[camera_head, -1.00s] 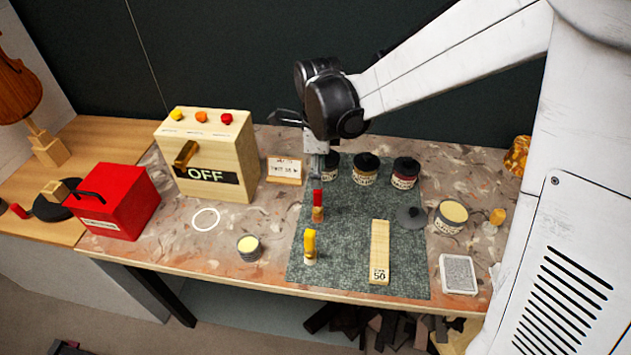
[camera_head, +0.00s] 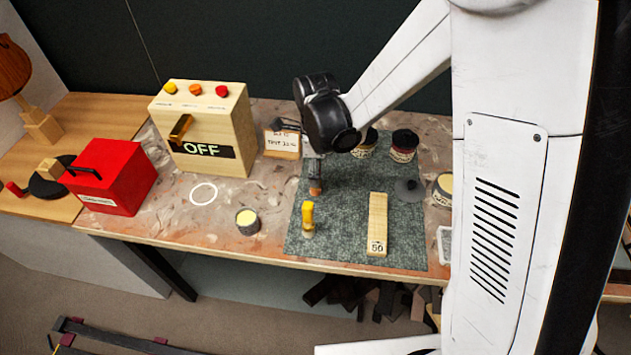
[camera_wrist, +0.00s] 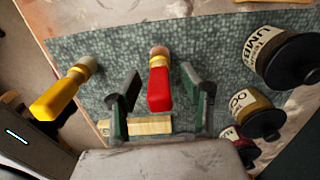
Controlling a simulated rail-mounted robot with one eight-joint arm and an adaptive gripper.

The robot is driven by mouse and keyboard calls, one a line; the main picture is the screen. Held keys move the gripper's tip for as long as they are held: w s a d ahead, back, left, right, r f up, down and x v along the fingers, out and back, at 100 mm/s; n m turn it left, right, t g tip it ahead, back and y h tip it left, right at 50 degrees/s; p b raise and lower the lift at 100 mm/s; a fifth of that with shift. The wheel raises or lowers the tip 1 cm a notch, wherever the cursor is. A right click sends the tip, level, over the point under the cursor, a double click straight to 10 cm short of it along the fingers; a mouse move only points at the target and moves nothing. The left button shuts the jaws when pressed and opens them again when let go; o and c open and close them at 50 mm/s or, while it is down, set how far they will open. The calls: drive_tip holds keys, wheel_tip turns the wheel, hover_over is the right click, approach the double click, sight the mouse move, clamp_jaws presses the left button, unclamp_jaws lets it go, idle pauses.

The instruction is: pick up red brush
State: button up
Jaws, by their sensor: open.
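The red brush (camera_wrist: 159,88) stands on the dark green mat (camera_wrist: 205,52). In the wrist view its red handle lies between the two fingers of my gripper (camera_wrist: 160,100), with a gap on each side. The gripper is open and holds nothing. In the head view my gripper (camera_head: 315,165) is over the mat, and only the lower part of the brush (camera_head: 315,187) shows below it. A yellow-handled brush (camera_head: 308,216) stands nearer the front edge, and it also shows at the left in the wrist view (camera_wrist: 65,90).
A wooden block marked 50 (camera_head: 377,225) lies on the mat right of the brushes. Dark-lidded jars (camera_head: 403,146) stand behind. An open tin (camera_head: 247,221), a red box (camera_head: 112,175) and a wooden OFF box (camera_head: 203,130) stand left. Bare bench lies around the white ring (camera_head: 203,194).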

clamp_jaws()
drive_tip(key=shift+r, duration=0.1)
